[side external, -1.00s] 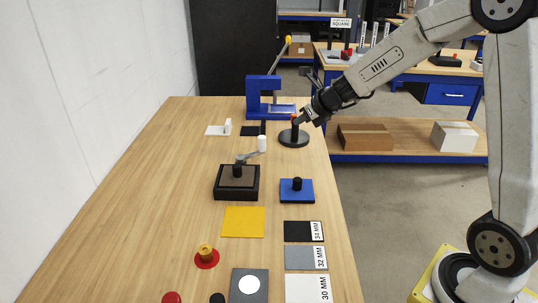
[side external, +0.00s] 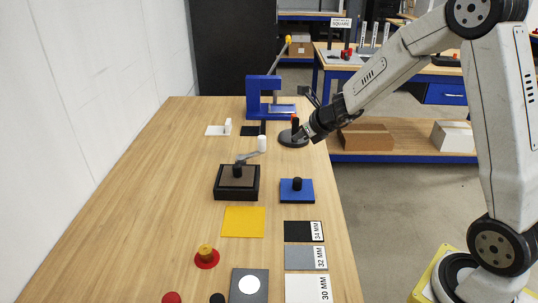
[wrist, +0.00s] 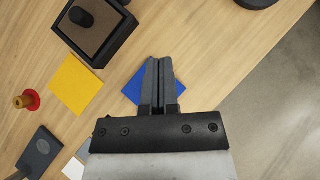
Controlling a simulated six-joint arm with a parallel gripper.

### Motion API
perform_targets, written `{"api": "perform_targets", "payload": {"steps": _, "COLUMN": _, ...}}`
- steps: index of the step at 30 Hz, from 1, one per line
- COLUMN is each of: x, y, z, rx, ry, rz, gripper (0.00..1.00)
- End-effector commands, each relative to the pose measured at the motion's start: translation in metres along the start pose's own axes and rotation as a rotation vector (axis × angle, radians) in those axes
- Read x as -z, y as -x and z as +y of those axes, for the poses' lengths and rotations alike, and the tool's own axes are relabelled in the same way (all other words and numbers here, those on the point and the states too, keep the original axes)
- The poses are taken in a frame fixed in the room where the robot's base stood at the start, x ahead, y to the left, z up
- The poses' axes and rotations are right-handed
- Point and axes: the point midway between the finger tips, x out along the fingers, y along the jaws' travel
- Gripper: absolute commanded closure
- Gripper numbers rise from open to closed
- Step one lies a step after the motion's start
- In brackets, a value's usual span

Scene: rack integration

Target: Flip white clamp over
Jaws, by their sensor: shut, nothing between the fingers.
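A small white piece with an upright block (side external: 217,130) rests on the far left of the table in the side view; I cannot tell for sure that it is the white clamp. The white piece is not visible there.
A blue frame press (side external: 256,100) is at the back. A yellow square (side external: 243,222), a red-based knob (side external: 206,256) and labelled plates (side external: 305,258) lie nearer. The table's left side is clear.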

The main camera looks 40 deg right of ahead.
Motion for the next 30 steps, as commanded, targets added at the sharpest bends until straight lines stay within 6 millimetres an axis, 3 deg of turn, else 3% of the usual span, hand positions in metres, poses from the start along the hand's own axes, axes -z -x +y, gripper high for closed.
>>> {"api": "perform_targets", "payload": {"steps": 11, "x": 0.0, "y": -0.013, "z": 0.0, "rx": -0.001, "ry": -0.001, "rz": 0.001, "gripper": 1.0}}
{"api": "perform_targets", "payload": {"steps": 30, "x": 0.0, "y": -0.079, "z": 0.0, "rx": -0.001, "ry": -0.001, "rz": 0.001, "gripper": 1.0}}
